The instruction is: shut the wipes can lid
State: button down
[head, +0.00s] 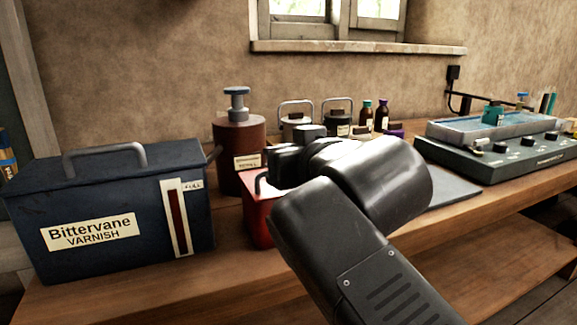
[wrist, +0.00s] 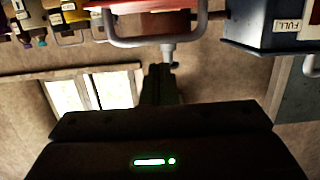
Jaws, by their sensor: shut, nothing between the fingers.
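A red can (head: 258,215), which I take to be the wipes can, stands on the bench just right of the blue varnish box. My arm and gripper cover much of it in the head view, and its lid position cannot be made out there. In the wrist view, which is upside down, a red surface (wrist: 150,4) with a grey handle (wrist: 125,42) shows at the top edge. My gripper (head: 275,165) is over the can's top in the head view; its dark fingers (wrist: 160,82) are shut and empty. Contact with the can is not visible.
The blue varnish box (head: 130,215) is close on the left. A brown pump bottle (head: 238,140) stands behind the can. Small canisters (head: 296,126) and bottles (head: 382,115) stand at the back. A tray on a grey control unit (head: 500,150) is at the right.

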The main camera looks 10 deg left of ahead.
jog(key=shift+s+d+f+b, duration=0.2)
jog(key=shift+s+f+b, duration=0.05)
jog(key=shift+f+b, duration=0.6)
jog(key=shift+s+d+f+b, duration=0.15)
jog(key=shift+s+f+b, duration=0.15)
jog(key=shift+f+b, duration=0.55)
jog(key=shift+s+d+f+b, duration=0.2)
jog(key=shift+s+f+b, duration=0.05)
jog(key=shift+f+b, duration=0.6)
jog(key=shift+r, duration=0.1)
notch_tip(320, 180, up, 4)
jog(key=p, duration=0.3)
jog(key=s+d+f+p, duration=0.2)
jog(key=s+d+p, duration=0.3)
jog(key=p, duration=0.3)
jog(key=shift+s+d+f, duration=0.15)
jog(key=shift+s, duration=0.7)
jog(key=p, duration=0.2)
jog(key=shift+s+d+f+p, duration=0.15)
jog(key=shift+s+f+p, duration=0.05)
jog(key=shift+s+p, duration=0.1)
